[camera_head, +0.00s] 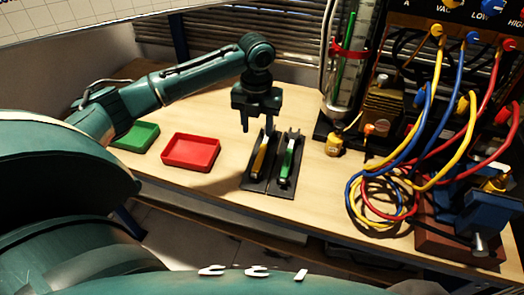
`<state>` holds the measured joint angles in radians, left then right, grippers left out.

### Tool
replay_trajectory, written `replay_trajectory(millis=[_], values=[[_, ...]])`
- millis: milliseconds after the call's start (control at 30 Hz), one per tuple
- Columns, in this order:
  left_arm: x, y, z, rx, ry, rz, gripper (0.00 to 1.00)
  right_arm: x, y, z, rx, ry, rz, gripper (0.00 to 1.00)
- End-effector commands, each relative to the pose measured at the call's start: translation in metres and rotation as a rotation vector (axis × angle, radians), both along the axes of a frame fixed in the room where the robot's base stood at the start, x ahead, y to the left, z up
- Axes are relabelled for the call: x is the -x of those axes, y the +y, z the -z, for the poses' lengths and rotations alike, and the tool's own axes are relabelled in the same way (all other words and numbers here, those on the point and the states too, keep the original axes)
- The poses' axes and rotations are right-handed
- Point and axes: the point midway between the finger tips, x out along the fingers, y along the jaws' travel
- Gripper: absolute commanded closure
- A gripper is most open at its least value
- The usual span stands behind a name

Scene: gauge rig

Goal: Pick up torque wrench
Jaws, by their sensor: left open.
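Two tools lie side by side on dark holders on the wooden bench (225,187). My left gripper (257,127) points down over the far end of the yellow-handled tool. Its fingers are apart with nothing visibly held, and they partly hide the tops of the holders. My right gripper is not in view.
A red tray (191,167) and a green tray (137,147) sit left of the holders. To the right are a glass cylinder (347,85), a small yellow fitting (334,145), coiled coloured hoses (382,203) and a blue vise (487,215). The bench front is clear.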

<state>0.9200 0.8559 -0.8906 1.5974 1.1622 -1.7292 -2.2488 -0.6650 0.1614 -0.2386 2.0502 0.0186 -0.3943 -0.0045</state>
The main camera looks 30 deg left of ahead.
Motion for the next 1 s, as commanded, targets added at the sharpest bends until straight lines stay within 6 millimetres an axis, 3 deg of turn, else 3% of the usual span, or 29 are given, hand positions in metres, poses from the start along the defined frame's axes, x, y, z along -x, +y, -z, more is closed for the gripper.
replay_trajectory(millis=[133,433,700,1000], values=[[0.000,-0.001,0.028,0.001,0.002,-0.001,0.56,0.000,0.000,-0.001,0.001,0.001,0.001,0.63],[-0.003,-0.002,0.053,0.001,0.000,0.000,0.56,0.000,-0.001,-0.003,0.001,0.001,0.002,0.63],[-0.008,-0.004,0.091,0.001,0.000,-0.001,0.56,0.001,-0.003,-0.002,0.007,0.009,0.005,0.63],[-0.008,-0.004,0.097,0.000,-0.002,0.000,0.56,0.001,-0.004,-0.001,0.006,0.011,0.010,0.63]])
